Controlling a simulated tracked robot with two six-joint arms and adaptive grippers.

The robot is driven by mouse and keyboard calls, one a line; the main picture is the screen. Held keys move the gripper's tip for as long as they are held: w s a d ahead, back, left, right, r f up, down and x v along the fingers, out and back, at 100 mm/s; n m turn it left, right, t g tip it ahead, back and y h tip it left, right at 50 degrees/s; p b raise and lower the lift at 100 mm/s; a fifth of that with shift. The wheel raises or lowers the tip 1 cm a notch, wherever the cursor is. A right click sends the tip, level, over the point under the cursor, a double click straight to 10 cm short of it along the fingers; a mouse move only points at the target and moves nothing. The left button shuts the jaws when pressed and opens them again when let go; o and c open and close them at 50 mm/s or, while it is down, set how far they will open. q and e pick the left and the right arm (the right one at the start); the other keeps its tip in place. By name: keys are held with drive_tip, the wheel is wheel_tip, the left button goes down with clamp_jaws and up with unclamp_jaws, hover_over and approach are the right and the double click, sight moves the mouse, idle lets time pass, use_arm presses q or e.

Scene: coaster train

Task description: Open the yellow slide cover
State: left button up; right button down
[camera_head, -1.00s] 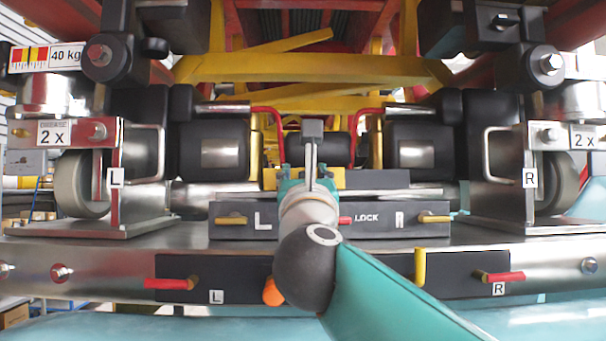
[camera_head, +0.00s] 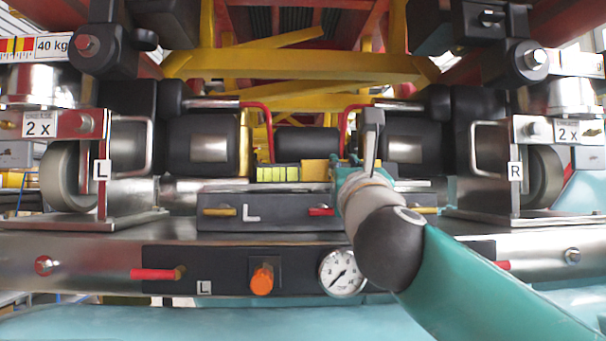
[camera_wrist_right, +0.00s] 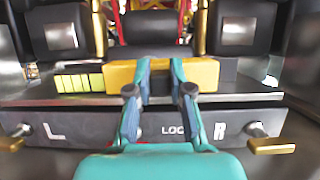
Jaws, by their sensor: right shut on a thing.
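The yellow slide cover (camera_head: 315,170) sits on top of the dark lock panel (camera_head: 270,212). It also shows in the right wrist view (camera_wrist_right: 120,75). Left of it a row of yellow-green cells (camera_head: 278,173) lies uncovered. My right gripper (camera_wrist_right: 161,72) is shut on the cover's raised middle, with a finger on each side. In the head view my right gripper (camera_head: 350,168) and wrist hide the cover's right part. My left gripper is not in view.
Metal brackets with wheels stand left (camera_head: 100,185) and right (camera_head: 515,175). Red handles (camera_head: 264,115) rise behind the cover. An orange knob (camera_head: 262,280) and a round gauge (camera_head: 343,272) sit on the lower panel. Brass-coloured levers (camera_wrist_right: 272,147) stick out of the lock panel.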

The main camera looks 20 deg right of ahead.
drive_tip(key=d, duration=0.2)
drive_tip(key=s+d, duration=0.1)
drive_tip(key=shift+d, duration=0.4)
drive_tip(key=c, duration=1)
unclamp_jaws()
drive_tip(key=shift+c, duration=0.2)
drive_tip(key=shift+s, duration=0.1)
drive_tip(key=v, duration=1.1)
drive_tip(key=shift+s+f, duration=0.25)
drive_tip(key=shift+s, duration=0.05)
